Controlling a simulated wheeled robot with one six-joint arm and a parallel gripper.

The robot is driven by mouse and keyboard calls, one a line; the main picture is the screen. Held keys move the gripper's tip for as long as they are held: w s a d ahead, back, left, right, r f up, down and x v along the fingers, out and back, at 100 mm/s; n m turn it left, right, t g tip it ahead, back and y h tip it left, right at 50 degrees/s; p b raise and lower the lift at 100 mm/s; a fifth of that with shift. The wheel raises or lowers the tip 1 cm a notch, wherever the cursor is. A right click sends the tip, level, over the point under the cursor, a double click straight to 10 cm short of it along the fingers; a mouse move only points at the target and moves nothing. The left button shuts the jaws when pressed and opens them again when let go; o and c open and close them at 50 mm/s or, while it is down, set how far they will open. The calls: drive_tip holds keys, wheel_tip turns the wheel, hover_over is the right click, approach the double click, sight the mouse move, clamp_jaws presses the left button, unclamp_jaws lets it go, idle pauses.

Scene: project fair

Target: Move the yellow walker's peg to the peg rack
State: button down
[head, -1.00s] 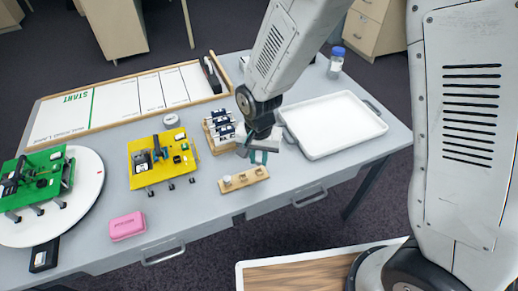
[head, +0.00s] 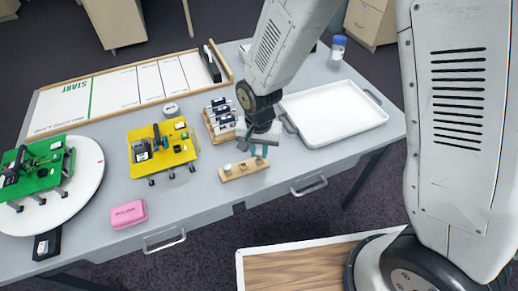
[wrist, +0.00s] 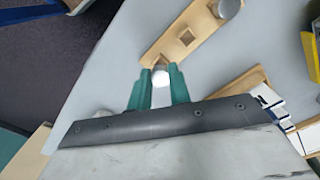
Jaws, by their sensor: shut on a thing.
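The peg rack (head: 236,175) is a light wooden strip near the table's front edge; it also shows in the wrist view (wrist: 205,27). A grey peg (head: 227,168) stands at its left end; in the wrist view a grey peg (wrist: 228,8) stands beyond an empty square hole. My gripper (head: 260,151) is at the rack's right end. In the wrist view its teal fingers (wrist: 160,88) are shut on a pale peg (wrist: 161,75) at the rack's near end. Whether this peg sits in a hole is hidden. The yellow walker (head: 180,155) stands left of the rack.
A wooden holder with dark-and-white blocks (head: 221,118) stands close behind my gripper. A white tray (head: 335,112) is to the right. A green walker (head: 45,168) on a white disc (head: 90,170) and a pink box (head: 128,214) are to the left.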

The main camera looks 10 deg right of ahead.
drive_tip(key=shift+f, duration=0.95)
idle(1.6)
drive_tip(key=c, duration=1.2)
unclamp_jaws()
drive_tip(key=shift+r, duration=3.75)
